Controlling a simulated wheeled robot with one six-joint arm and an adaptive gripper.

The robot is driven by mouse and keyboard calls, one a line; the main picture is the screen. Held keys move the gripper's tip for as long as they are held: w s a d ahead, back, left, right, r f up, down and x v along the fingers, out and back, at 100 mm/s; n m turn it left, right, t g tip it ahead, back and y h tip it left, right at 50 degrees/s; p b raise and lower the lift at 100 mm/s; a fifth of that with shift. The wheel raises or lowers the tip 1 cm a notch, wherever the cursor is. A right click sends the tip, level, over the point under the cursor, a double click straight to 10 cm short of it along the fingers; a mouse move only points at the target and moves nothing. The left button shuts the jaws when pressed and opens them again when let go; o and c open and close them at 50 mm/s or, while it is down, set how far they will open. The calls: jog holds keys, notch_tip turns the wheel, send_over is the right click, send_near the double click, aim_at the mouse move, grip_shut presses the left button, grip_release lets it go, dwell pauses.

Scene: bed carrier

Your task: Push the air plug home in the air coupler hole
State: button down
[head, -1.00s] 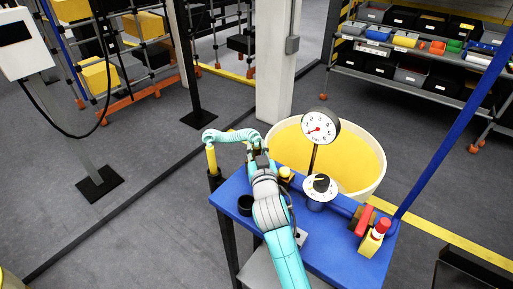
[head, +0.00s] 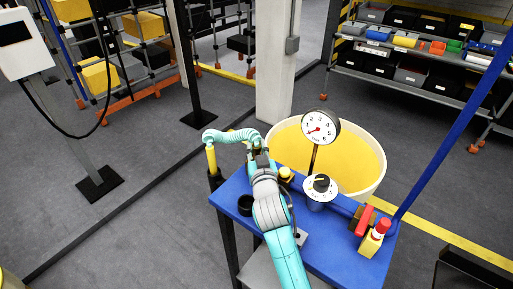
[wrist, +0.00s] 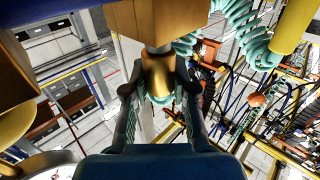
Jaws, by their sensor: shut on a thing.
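In the wrist view my gripper (wrist: 160,92) is shut on the brass-coloured air plug (wrist: 158,72), with one dark finger on each side of it. A grey cylinder (wrist: 155,22) stands directly above the plug in the picture. I cannot tell whether it is the coupler or how deep the plug sits in it. The teal coiled hose (wrist: 240,35) shows beside and behind the plug. In the head view the hose (head: 232,136) runs from a yellow post (head: 211,158) to my gripper (head: 257,150), over the far left of the blue bench. My arm hides the plug and hole there.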

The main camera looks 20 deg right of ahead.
jog(key=shift+f, duration=0.3)
dwell(1.8)
jog(key=shift+r, duration=0.25)
dwell(1.1)
jog(key=shift+f, duration=0.3)
jog(key=shift+r, duration=0.15)
jog(key=shift+r, duration=2.6)
